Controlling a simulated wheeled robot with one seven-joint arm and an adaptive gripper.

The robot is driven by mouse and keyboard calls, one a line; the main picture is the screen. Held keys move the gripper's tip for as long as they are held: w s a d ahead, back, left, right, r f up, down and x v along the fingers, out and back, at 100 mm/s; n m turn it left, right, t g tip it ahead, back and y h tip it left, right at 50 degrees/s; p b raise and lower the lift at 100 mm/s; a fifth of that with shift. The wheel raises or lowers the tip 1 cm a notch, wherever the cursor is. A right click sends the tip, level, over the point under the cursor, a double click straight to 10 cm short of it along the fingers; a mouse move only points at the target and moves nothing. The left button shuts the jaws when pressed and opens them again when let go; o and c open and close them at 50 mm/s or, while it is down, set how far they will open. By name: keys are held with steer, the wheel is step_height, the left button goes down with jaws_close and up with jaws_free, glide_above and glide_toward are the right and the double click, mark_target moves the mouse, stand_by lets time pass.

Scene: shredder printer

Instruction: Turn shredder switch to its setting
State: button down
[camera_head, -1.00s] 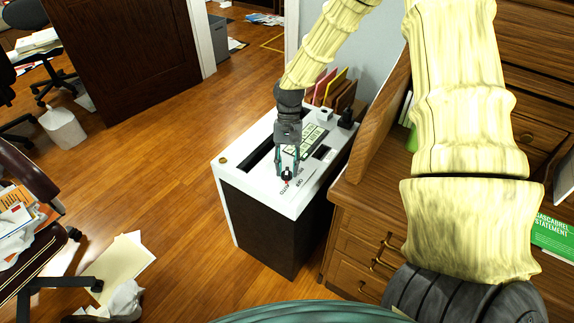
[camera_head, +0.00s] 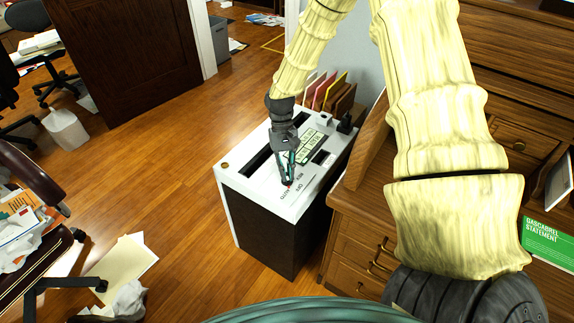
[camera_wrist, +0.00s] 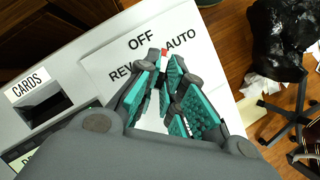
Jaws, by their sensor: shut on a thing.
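The shredder (camera_head: 237,178) has a white top and a dark body and stands left of the wooden desk. My gripper (camera_head: 288,181) reaches down to its top and is shut on the switch, among the printed labels REV, OFF and AUTO. In the wrist view, the teal-padded fingers of my gripper (camera_wrist: 163,72) hide most of the switch. Its red and white tip (camera_wrist: 164,53) shows just beyond the fingertips, between OFF (camera_wrist: 141,40) and AUTO (camera_wrist: 181,39). The exact setting is hard to tell.
The wooden desk (camera_head: 345,226) stands close on the right of the shredder. Upright folders (camera_head: 328,92) are behind it. A slot marked CARDS (camera_wrist: 42,100) is in the shredder's top. Open wooden floor (camera_head: 170,165) lies to the left, with papers (camera_head: 130,262) near the chair.

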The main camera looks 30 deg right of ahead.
steer(key=n+p, duration=0.1)
steer(key=n+h+p, duration=0.1)
steer(key=n, duration=0.1)
steer(key=n+p, duration=0.1)
steer(key=shift+s+a+n+h, duration=0.2)
steer(key=shift+a+n+h, duration=0.1)
steer(key=shift+h, duration=0.1)
steer(key=shift+a+f+n+h+p, duration=0.15)
steer(key=shift+n+h+p, duration=0.55)
steer(key=shift+n+p, duration=0.9)
steer(key=shift+n, duration=0.4)
steer(key=c, duration=1.5)
jaws_free()
steer(key=shift+c, duration=0.2)
